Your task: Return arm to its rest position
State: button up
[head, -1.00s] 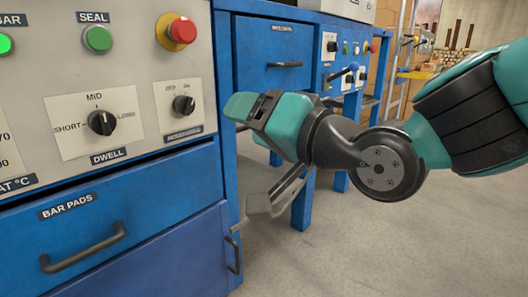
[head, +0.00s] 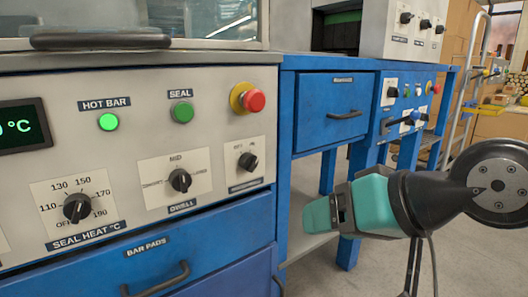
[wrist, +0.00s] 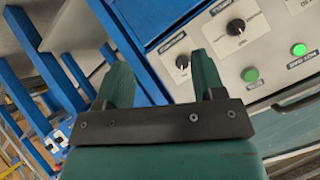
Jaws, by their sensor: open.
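My gripper (head: 308,216) hangs at the lower right of the head view, in front of the gap beside the grey and blue sealing machine. It points left and holds nothing. In the wrist view my gripper (wrist: 160,72) shows its two teal fingers standing apart with nothing between them. The machine's control panel (wrist: 272,25) lies beyond the fingers there, and they look clear of it. The panel's lower edge and blue front are partly hidden behind the gripper.
The panel carries a red stop button (head: 254,101), a lit green lamp (head: 108,122), a seal button (head: 181,112) and a dwell dial (head: 180,180). A BAR PADS drawer (head: 157,265) is below. A blue bench with a drawer (head: 334,108) stands right. Bare floor lies at lower right.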

jog(key=s+d+r+n+g+h+p, duration=0.3)
jog(key=s+d+r+n+g+p, duration=0.15)
jog(key=s+r+g+p, duration=0.4)
notch_tip(320, 180, up, 35)
jog(key=s+p, duration=0.1)
jog(key=p, duration=3.6)
jog(key=shift+s+f+t, duration=0.2)
jog(key=shift+t, duration=0.25)
jog(key=shift+n, duration=0.25)
